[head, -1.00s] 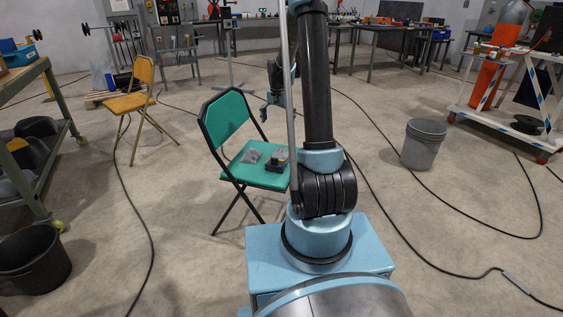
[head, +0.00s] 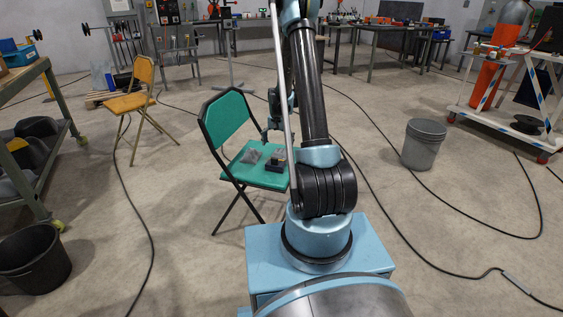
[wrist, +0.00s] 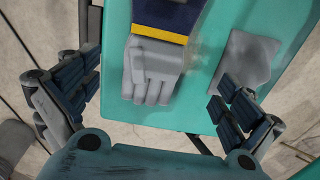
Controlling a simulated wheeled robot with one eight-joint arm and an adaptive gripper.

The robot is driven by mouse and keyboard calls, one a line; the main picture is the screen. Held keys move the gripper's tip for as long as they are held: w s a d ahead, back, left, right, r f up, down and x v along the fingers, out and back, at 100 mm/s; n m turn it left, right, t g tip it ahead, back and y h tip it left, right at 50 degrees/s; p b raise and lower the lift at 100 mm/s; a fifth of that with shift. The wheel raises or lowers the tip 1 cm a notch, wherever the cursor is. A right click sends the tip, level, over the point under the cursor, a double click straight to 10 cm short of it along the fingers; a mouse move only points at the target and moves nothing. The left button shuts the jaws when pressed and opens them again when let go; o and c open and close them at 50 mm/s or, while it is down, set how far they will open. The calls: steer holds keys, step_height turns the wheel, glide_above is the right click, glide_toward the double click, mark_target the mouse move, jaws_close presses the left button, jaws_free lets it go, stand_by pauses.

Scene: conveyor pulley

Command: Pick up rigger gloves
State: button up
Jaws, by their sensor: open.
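The rigger gloves (wrist: 155,68) lie on the green chair seat (wrist: 200,108) in the wrist view, with grey fingers toward me and a dark blue cuff with a yellow band at the top edge. In the head view the gloves (head: 276,162) are a small dark and grey shape on the seat, partly hidden by my arm. My gripper (wrist: 150,105) is open above the seat, its two fingers spread wide on either side of the gloves. In the head view my gripper (head: 268,132) is above the seat, partly hidden behind my arm.
A grey flat piece (wrist: 245,60) lies right of the gloves on the seat, near the right finger. The green chair backrest (head: 226,115) rises at the left. A grey bucket (head: 424,144) stands on the floor to the right, and cables cross the floor.

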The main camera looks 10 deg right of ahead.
mark_target(279, 156)
steer(key=shift+s+d+f, duration=0.1)
steer(key=shift+d+f, duration=0.05)
steer(key=shift+f, duration=1.35)
steer(key=shift+d+f, duration=0.15)
steer(key=shift+f, duration=1.3)
steer(key=shift+c, duration=0.6)
steer(key=c, duration=1.2)
